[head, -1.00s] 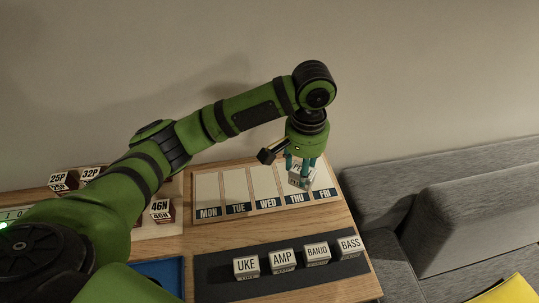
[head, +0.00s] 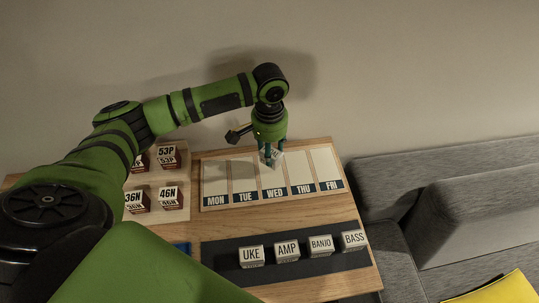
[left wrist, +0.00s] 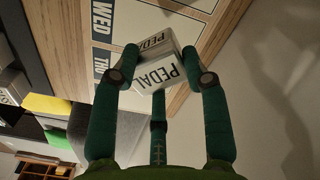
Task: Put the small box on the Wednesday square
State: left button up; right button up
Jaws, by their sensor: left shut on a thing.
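The small box (left wrist: 158,68), white and marked PEDAL, is between the fingers of my left gripper (head: 272,157), which is shut on it. In the head view the box (head: 277,161) shows partly behind the fingers, over the upper part of the Wednesday square (head: 273,178). I cannot tell whether it touches the board. The WED label (left wrist: 102,17) also shows at the top of the left wrist view, with the THU label below it. My right gripper is not in view.
The day board (head: 204,208) lies on a wooden table (head: 218,223); its other squares look empty. A dark strip (head: 225,252) in front holds white boxes marked UKE, AMP, BANJO and BASS. A pale tray (head: 184,207) with several numbered blocks is at left. A grey sofa (head: 450,205) stands right.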

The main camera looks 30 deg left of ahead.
pick_arm(q)
notch_tip(320, 180, down, 3)
jog(key=shift+f+p, duration=0.2)
jog(key=shift+p, duration=0.15)
jog(key=shift+f, duration=0.2)
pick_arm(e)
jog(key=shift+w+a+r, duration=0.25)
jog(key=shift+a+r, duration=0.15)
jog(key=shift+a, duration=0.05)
pick_arm(q)
jog(key=shift+f, duration=0.15)
jog(key=o, duration=1.2)
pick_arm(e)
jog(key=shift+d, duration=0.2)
pick_arm(q)
jog(key=shift+r, duration=0.25)
notch_tip(320, 180, up, 12)
jog(key=shift+f+b, duration=0.1)
jog(key=shift+b, duration=0.75)
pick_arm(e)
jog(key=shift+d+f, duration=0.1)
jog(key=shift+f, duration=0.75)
